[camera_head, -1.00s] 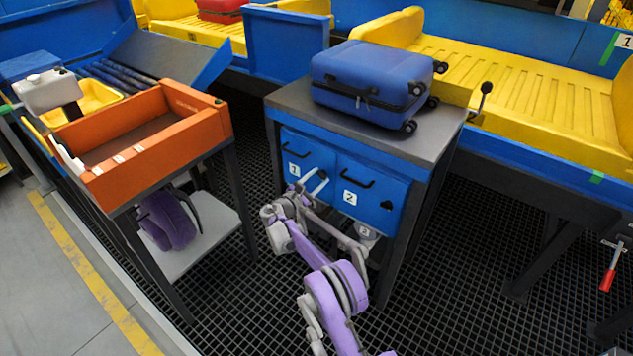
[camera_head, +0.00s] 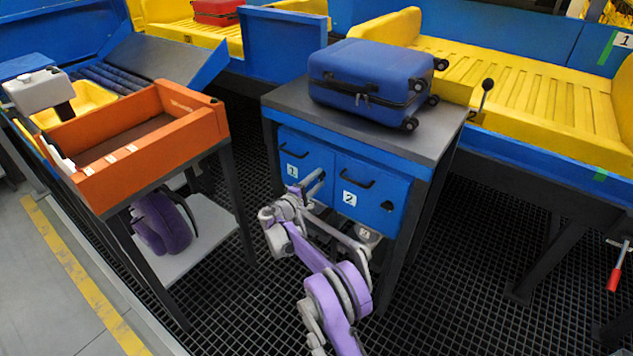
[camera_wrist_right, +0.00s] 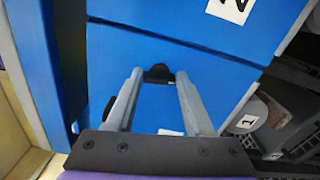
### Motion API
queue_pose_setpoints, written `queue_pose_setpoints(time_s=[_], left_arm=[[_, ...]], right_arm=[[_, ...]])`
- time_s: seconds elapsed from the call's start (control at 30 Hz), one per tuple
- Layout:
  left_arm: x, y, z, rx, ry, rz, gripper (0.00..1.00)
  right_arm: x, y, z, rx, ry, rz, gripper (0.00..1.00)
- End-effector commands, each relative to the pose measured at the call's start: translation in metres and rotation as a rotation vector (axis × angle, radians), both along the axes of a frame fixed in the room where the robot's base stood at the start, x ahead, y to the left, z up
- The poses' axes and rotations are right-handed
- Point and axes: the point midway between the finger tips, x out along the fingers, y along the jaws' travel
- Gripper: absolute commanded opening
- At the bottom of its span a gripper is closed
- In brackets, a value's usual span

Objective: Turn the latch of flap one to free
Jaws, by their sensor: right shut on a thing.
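Flap one (camera_head: 305,150) is the left blue panel on the front of the stand, with a white 1 label (camera_head: 292,171) and a black handle. My right gripper (camera_head: 318,179) reaches its right side. In the right wrist view its two grey fingers (camera_wrist_right: 158,75) are shut on the small dark latch (camera_wrist_right: 157,70), close to the seam with flap two. The fingers hide part of the latch, so its exact angle cannot be read. Flap one (camera_wrist_right: 110,55) looks closed. My left gripper is out of view.
Flap two (camera_head: 370,195) is right of flap one, with its own handle and dark latch (camera_head: 387,206). A blue suitcase (camera_head: 370,75) lies on the stand's top (camera_head: 285,97). An orange tray (camera_head: 207,125) is on the table to the left. Yellow conveyor trays (camera_head: 540,105) stand behind.

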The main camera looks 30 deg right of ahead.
Motion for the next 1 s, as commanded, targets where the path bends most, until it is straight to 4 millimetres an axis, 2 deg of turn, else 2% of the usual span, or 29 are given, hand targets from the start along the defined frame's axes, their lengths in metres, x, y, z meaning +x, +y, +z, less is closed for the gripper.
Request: queue_pose_setpoints(time_s=[0.33, 0.9, 0.93, 1.0], left_arm=[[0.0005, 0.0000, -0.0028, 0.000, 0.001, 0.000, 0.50], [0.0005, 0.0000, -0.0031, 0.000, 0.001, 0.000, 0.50], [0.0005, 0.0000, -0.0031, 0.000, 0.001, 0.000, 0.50], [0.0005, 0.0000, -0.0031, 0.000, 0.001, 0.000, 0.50]], right_arm=[[-0.0005, -0.0007, -0.0008, 0.058, -0.141, -0.002, 0.00], [-0.0006, -0.0007, -0.0010, 0.070, -0.170, -0.002, 0.00], [-0.0006, -0.0007, -0.0010, 0.070, -0.170, -0.002, 0.54], [-0.0006, -0.0007, -0.0010, 0.070, -0.169, -0.002, 0.67]])
